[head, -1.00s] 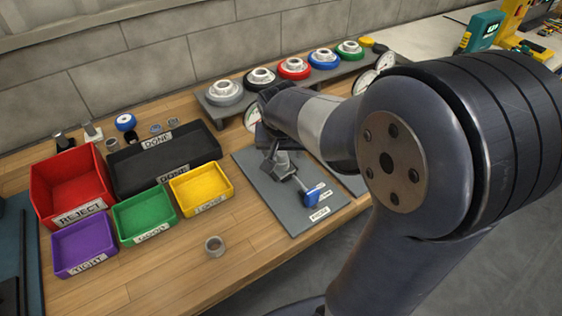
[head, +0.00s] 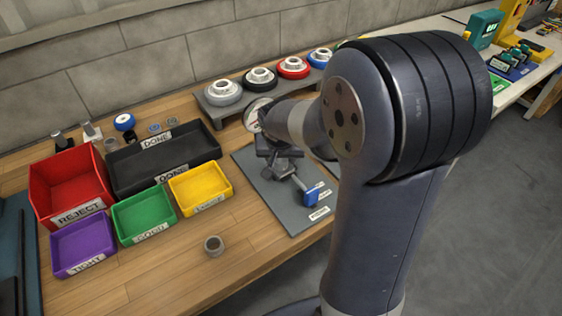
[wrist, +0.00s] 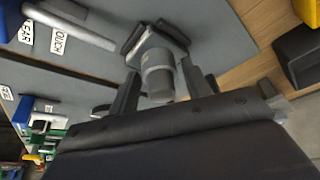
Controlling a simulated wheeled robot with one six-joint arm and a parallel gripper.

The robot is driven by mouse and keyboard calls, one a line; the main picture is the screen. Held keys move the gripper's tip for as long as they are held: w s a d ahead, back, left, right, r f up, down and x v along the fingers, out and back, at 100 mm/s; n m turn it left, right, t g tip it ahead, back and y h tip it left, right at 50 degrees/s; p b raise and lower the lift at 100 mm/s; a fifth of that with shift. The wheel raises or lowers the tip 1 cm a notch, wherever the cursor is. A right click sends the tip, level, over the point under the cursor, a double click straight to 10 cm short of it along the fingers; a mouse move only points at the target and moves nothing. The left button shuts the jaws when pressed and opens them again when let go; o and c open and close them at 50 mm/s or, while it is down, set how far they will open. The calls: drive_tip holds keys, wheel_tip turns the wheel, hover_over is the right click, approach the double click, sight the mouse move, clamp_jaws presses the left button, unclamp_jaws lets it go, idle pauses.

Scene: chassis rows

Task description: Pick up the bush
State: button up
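A short grey hollow bush (head: 214,245) stands on the wooden bench, in front of the yellow tray. Another grey cylindrical piece (wrist: 157,75) sits between the jaws of a fixture on the grey plate (head: 262,190); I cannot tell whether it is also a bush. My gripper (wrist: 160,70) is over that plate, its two fingers apart on either side of the cylinder, with gaps showing. In the head view my gripper is dark and hard to separate from the fixture.
Red (head: 70,185), black (head: 165,160), green (head: 143,215), yellow (head: 200,188) and purple (head: 83,247) trays stand left. A rack (head: 215,112) with ringed parts is behind. Bench is clear around the bush.

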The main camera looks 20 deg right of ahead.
drive_tip(key=c, duration=0.8)
drive_tip(key=shift+r, duration=0.15)
wheel_tip(320, 180, up, 10)
drive_tip(key=shift+f+p, duration=0.1)
drive_tip(key=shift+p, duration=0.45)
drive_tip(key=shift+r+p, duration=2.55)
drive_tip(key=shift+r, duration=0.55)
